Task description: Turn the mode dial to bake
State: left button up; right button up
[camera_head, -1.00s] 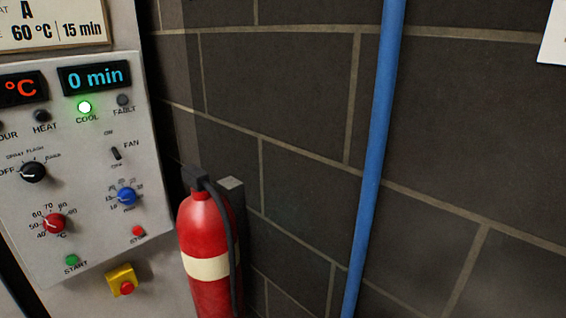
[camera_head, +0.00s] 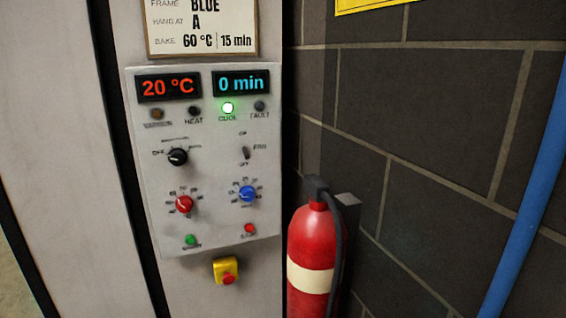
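The mode dial is the black knob (camera_head: 177,157) at the upper left of the grey control panel (camera_head: 150,225). Its white mark seems to point left, toward the OFF label; the other labels around it are too small to read now. Neither of my grippers shows in the head view, and nothing touches the dial.
Below the dial are a red knob (camera_head: 184,204), a blue knob (camera_head: 247,194), a green button (camera_head: 191,240) and a red button (camera_head: 249,228). The displays read 20 °C and 0 min; the COOL lamp (camera_head: 227,107) is green. A yellow-and-red emergency stop (camera_head: 227,271) and fire extinguisher (camera_head: 313,255) are nearby.

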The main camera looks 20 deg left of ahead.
aim_at(178, 157)
jog(key=u, duration=1.45)
jog(key=i+j, duration=0.1)
jog(key=j, duration=0.25)
jog(key=i+j, duration=0.1)
jog(key=j, duration=0.2)
jog(key=i+j, duration=0.1)
jog(key=j, duration=0.25)
jog(key=z, duration=0.05)
